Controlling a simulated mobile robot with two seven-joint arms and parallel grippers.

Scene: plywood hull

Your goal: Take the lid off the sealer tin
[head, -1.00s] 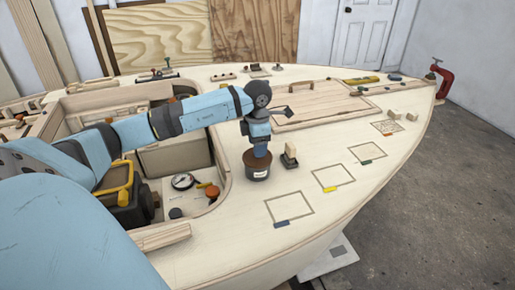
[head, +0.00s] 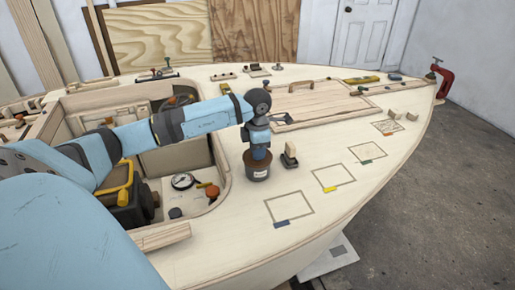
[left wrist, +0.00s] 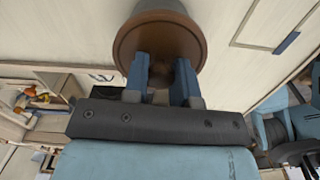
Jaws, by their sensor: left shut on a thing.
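The sealer tin (head: 257,173) is a small brown, round tin with a white label. It stands upright on the pale deck, right of the cockpit opening. Its brown lid (left wrist: 160,27) fills the top of the left wrist view. My left gripper (head: 257,156) points down onto the lid from above. In the left wrist view its two blue fingers (left wrist: 163,76) are shut on the middle of the lid, at what looks like a knob; the fingers partly hide it. The lid appears seated on the tin. My right gripper is not in view.
A small block with a dark base (head: 289,156) stands close right of the tin. Outlined squares (head: 291,209) mark the deck in front and to the right. The cockpit opening, with a round gauge (head: 182,181) and an orange-topped item (head: 212,191), lies to the left.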

